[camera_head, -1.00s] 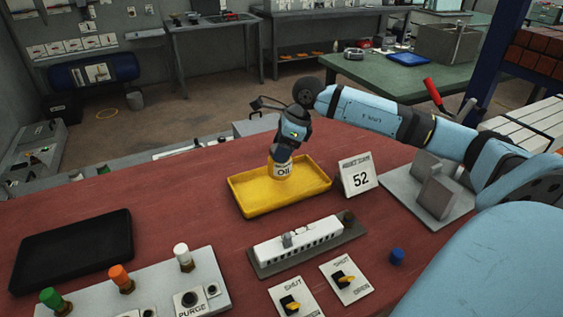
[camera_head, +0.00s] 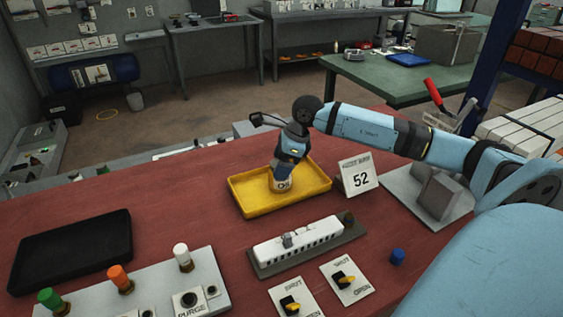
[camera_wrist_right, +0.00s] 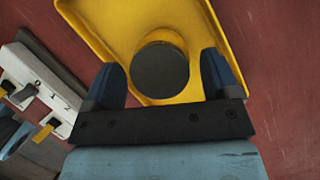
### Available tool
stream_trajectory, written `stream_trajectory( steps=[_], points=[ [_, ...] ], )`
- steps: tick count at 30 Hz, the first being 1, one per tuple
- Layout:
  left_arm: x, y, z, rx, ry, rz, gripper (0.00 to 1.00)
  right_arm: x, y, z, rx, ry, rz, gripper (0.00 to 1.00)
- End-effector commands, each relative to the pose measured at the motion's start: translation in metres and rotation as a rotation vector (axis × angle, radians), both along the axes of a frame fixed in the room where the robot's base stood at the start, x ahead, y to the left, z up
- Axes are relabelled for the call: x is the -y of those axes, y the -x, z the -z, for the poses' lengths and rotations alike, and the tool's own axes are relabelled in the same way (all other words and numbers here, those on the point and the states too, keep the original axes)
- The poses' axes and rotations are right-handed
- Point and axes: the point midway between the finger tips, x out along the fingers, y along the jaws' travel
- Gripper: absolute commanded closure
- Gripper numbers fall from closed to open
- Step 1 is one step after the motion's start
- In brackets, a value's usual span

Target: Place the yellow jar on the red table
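My left gripper is not in view.
A white multi-socket strip (camera_head: 298,243) lies in front, with switch plates nearer. A black tray (camera_head: 72,253) and a button panel (camera_head: 190,285) are at left. Bare red table lies left of the yellow tray.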

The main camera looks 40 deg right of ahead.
Motion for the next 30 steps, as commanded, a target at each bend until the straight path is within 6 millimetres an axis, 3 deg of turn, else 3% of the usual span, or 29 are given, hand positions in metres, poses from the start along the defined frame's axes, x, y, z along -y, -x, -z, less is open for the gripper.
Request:
stream_trajectory(
  steps=[8,21,30],
  points=[
    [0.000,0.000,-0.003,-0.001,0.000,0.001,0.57,0.003,0.002,-0.011,0.002,0.001,0.001,0.18],
    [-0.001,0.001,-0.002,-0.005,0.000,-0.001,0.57,0.028,0.025,-0.093,0.001,0.003,0.001,0.18],
    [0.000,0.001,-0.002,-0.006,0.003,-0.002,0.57,0.033,0.031,-0.114,0.000,0.000,0.000,0.18]
  ],
)
